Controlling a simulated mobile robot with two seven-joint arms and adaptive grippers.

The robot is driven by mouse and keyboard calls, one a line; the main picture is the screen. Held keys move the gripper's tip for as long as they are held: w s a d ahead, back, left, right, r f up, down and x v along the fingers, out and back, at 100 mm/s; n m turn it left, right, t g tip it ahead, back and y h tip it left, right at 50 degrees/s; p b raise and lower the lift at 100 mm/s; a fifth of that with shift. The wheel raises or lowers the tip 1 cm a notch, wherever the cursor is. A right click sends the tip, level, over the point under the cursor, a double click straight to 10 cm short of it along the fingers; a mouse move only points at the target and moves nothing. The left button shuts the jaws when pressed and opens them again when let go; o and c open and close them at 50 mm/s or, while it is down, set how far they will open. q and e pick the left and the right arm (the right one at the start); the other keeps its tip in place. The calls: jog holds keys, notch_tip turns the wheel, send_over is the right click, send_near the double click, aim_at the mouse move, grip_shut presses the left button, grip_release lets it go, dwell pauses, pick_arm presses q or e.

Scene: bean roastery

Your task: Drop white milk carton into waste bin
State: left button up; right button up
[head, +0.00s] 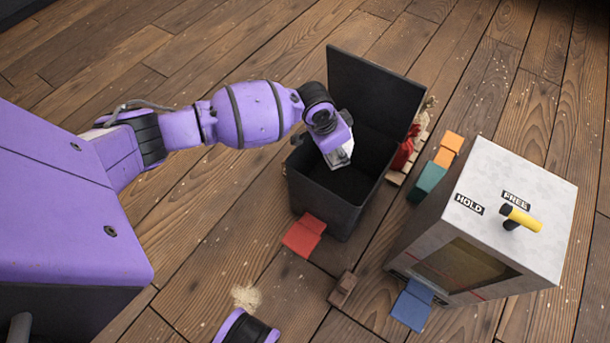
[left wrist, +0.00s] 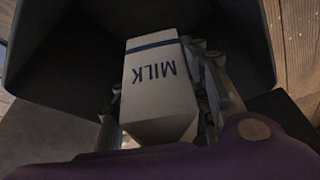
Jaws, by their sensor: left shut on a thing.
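The waste bin (head: 318,205) is a black box on the floor with its lid (head: 372,90) standing open at the far side. My left gripper (head: 337,148) is over the bin's opening, shut on the white milk carton (head: 342,155). In the left wrist view the carton (left wrist: 160,85) sits between the fingers, its MILK print upside down, with the dark bin (left wrist: 75,50) around and beyind it. In the head view most of the carton is hidden by the gripper. My right gripper is not seen.
A pale machine (head: 515,200) with HOLD and FREE labels and a yellow handle (head: 521,218) stands right of the bin. Red (head: 304,236), brown (head: 342,289), blue (head: 412,305), green (head: 428,182) and orange (head: 448,150) pieces lie around.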

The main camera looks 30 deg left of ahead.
pick_arm(q)
jog(key=o, duration=1.1)
jog(key=v, duration=1.2)
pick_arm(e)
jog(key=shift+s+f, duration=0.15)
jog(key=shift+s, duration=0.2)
